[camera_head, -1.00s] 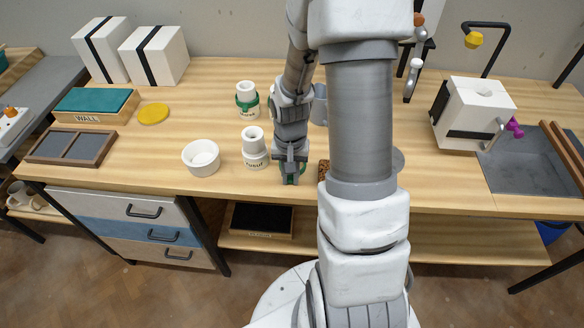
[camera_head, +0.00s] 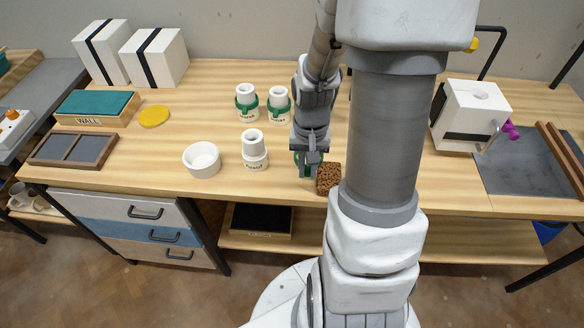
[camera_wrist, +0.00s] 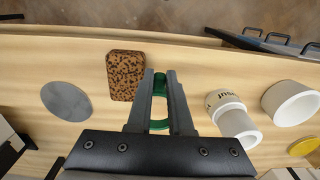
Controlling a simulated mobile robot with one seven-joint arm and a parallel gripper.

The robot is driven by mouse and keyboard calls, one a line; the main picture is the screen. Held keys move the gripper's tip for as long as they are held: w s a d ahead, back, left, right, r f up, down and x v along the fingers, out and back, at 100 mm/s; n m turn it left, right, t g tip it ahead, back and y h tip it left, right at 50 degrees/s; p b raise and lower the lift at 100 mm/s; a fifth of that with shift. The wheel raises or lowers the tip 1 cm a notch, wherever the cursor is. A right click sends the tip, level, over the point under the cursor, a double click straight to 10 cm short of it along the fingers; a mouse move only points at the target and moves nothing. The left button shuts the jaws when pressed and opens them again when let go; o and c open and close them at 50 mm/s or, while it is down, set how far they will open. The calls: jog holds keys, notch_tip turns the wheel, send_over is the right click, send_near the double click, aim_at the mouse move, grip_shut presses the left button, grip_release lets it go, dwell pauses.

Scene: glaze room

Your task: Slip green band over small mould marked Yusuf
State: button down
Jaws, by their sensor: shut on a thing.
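The small white mould (camera_head: 255,161) marked Yusuf stands upright and bare of any band on the bench. It also shows in the wrist view (camera_wrist: 232,124), right of my fingers. My gripper (camera_head: 308,172) is right of this mould, near the bench's front edge. In the wrist view my gripper (camera_wrist: 159,75) is shut on the green band (camera_wrist: 159,125), which shows between and beyond the fingers. I cannot tell whether the band touches the bench. Two similar moulds stand behind, the left one (camera_head: 246,91) and the right one (camera_head: 279,93), each with a green band around it.
A brown speckled block (camera_head: 328,179) lies just right of my gripper, and a grey disc (camera_wrist: 66,101) lies beyond it in the wrist view. A white bowl (camera_head: 202,170) stands left of the Yusuf mould. A yellow disc (camera_head: 154,116) lies farther left. Bench between bowl and drawers is clear.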

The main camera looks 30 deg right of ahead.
jog(key=s+d+r, duration=0.3)
jog(key=s+r, duration=0.1)
jog(key=s, duration=0.1)
jog(key=w+a+r+n+p, duration=0.3)
jog(key=w+a, duration=0.2)
jog(key=w, duration=0.2)
jog(key=w+a+r+n+p, duration=0.2)
jog(key=w+a+p, duration=0.1)
jog(key=w+a, duration=0.4)
jog(key=shift+w+d+f+b, duration=0.1)
jog(key=shift+d+f+b, duration=0.15)
jog(key=shift+f+b, duration=0.45)
jog(key=shift+w+d+f+b, duration=0.1)
jog(key=shift+d+f+b, duration=0.1)
jog(key=shift+f+b, duration=0.45)
jog(key=shift+w+d+f+b, duration=0.1)
jog(key=shift+d+f+b, duration=0.15)
jog(key=shift+f+b, duration=0.45)
jog(key=shift+f+b, duration=2.05)
jog(key=shift+f, duration=1.1)
jog(key=c, duration=0.8)
grip_release()
jog(key=shift+o, duration=0.2)
jog(key=shift+r, duration=0.1)
